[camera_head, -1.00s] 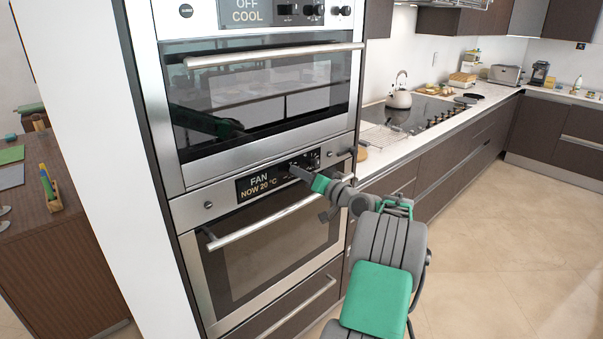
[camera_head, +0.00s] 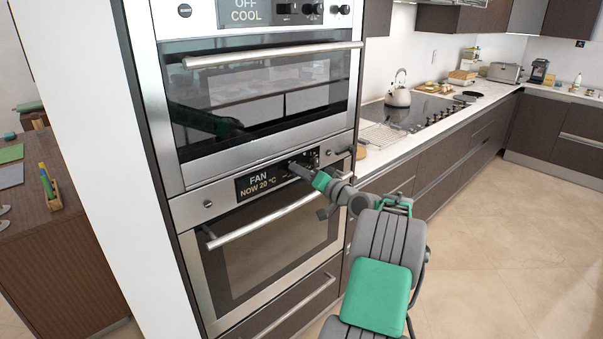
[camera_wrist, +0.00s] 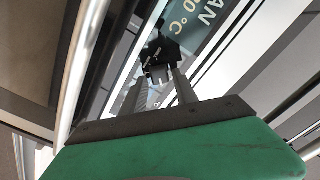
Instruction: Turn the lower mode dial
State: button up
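The lower oven's control panel (camera_head: 222,197) has a black display (camera_head: 263,181) reading "FAN" and "NOW 20 °C". The display also shows partly in the wrist view (camera_wrist: 202,32). My gripper (camera_head: 297,166) reaches to the panel just right of the display, with its tips at or very near the panel face. In the wrist view the two grey fingers of my gripper (camera_wrist: 160,74) run toward a dark shape with small light marks. I cannot tell whether that shape is the mode dial, or whether the fingers touch it. My gripper hides much of the dial area.
The lower oven door handle (camera_head: 262,223) runs just below the panel. The upper oven (camera_head: 262,90) is directly above, with its own knobs (camera_head: 316,9). A counter with a hob (camera_head: 415,112) and kettle (camera_head: 398,96) lies to the right. Open floor (camera_head: 500,235) is at the right.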

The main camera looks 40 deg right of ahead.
jog(key=shift+o, duration=0.9)
jog(key=s+b, duration=0.1)
jog(key=s, duration=0.6)
jog(key=shift+s, duration=0.35)
